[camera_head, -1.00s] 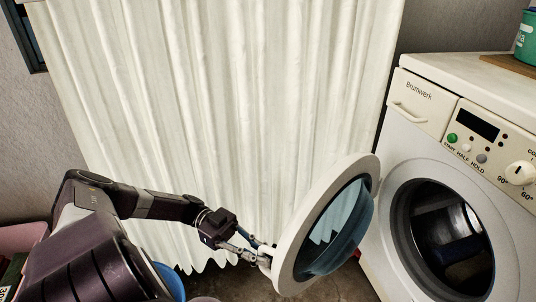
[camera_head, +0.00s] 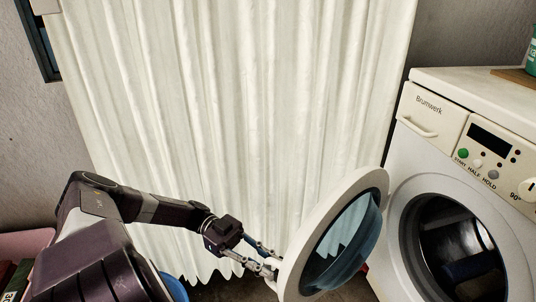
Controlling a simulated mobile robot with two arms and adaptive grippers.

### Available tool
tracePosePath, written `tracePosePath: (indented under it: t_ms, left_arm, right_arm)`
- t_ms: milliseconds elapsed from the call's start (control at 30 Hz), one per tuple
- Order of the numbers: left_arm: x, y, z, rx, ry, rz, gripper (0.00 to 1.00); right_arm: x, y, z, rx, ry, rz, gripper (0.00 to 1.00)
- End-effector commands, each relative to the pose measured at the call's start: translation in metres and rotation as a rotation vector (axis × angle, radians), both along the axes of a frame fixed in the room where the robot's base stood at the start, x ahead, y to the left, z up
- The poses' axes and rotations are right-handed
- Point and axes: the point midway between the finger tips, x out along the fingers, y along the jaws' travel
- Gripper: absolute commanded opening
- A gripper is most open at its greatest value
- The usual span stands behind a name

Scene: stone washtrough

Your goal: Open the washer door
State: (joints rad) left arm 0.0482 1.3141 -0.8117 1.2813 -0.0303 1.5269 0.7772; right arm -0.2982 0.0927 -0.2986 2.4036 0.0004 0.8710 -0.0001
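The washer (camera_head: 402,150) is white and stands at the right. Its round door (camera_head: 301,246), a white ring with a bluish glass bowl, is swung wide open to the left of the dark drum opening (camera_head: 450,245). My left gripper (camera_head: 271,268) is at the left rim of the door, by its handle. The fingers are small here and overlap the rim, so I cannot tell whether they are closed on it. My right gripper is not in view.
A pale curtain (camera_head: 230,110) hangs behind the door and my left arm. A blue round container (camera_head: 174,287) and a pink one (camera_head: 24,243) sit low at the left. A brown board (camera_head: 516,77) with a green container (camera_head: 531,60) lies on the washer top.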

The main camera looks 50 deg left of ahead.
Motion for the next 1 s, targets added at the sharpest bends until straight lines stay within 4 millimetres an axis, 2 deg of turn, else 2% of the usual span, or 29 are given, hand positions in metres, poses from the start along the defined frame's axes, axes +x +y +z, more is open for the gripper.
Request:
tracePosePath:
  t_ms: [300,500,867,1000]
  left_arm:
    - [-0.001,0.0,0.056,0.004,0.003,-0.003,0.19]
    - [-0.001,0.0,0.077,0.003,0.003,-0.002,0.19]
    - [0.0,0.0,0.084,0.001,0.002,0.0,0.19]
    - [-0.001,-0.001,0.084,0.0,0.001,-0.001,0.07]
  right_arm:
    - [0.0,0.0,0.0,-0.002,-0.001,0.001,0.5]
    - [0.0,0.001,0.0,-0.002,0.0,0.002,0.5]
    - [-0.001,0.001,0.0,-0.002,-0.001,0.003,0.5]
    - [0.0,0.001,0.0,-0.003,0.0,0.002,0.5]
